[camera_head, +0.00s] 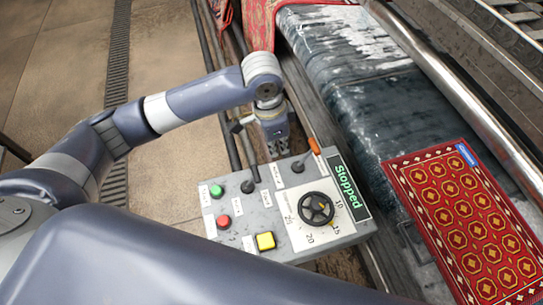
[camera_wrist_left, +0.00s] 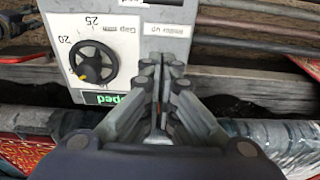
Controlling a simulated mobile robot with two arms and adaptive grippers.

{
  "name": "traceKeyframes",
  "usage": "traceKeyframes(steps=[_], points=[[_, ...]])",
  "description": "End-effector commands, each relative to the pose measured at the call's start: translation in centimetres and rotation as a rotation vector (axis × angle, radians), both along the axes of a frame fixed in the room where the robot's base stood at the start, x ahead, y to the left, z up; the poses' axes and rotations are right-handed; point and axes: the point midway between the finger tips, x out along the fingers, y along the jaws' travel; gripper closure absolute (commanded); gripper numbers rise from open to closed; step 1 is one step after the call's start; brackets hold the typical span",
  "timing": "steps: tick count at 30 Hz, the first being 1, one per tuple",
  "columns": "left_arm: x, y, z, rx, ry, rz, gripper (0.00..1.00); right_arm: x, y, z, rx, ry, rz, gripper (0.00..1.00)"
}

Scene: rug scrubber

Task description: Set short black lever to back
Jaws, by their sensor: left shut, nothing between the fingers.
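The grey control box (camera_head: 240,218) stands beside the machine in the head view. A dark lever (camera_head: 249,155) rises from its back edge, upright and leaning slightly left, with a pale tip. A second lever with an orange grip (camera_head: 314,146) stands to its right. I cannot surely tell which is the short black one. My left gripper (camera_head: 276,150) is shut and empty above the box's back edge, between the two levers. In the left wrist view its fingers (camera_wrist_left: 160,105) are together, over the box's edge (camera_wrist_left: 207,85); they hide part of the box. My right gripper is not in view.
The box carries a black handwheel (camera_head: 316,208), green (camera_head: 216,191), red (camera_head: 224,221) and yellow (camera_head: 265,241) buttons and a "Stopped" display (camera_head: 347,186). A red rug (camera_head: 470,225) lies on the wet conveyor (camera_head: 345,60) at right. Pipes run behind the box.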

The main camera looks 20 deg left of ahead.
Motion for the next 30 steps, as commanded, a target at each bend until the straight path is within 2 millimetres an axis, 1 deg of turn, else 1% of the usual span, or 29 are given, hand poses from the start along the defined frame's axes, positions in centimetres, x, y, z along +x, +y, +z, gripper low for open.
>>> traceKeyframes(steps=[5,9,13,15,16,21,24,30], points=[[0.1,-0.3,-2.7,0.001,0.006,0.0,1.0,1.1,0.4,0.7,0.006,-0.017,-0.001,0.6],[0.3,-0.6,-5.7,0.003,0.007,0.001,1.0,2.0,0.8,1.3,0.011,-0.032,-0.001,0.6],[0.6,-1.0,-8.5,0.001,0.005,0.002,1.0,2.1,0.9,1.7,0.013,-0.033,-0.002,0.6],[0.6,-0.8,-9.3,0.003,0.003,0.001,1.0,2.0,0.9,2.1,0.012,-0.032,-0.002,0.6],[0.2,-0.1,-8.8,0.005,0.001,0.001,1.0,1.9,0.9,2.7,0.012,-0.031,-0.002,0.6],[-1.0,1.6,-8.5,0.002,0.0,-0.001,1.0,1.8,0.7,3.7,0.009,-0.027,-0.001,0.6],[-1.4,2.1,-8.5,0.002,0.0,0.0,1.0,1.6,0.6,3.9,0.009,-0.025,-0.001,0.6],[-1.5,2.2,-8.6,0.0,0.0,-0.001,1.0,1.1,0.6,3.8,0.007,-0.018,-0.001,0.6]])
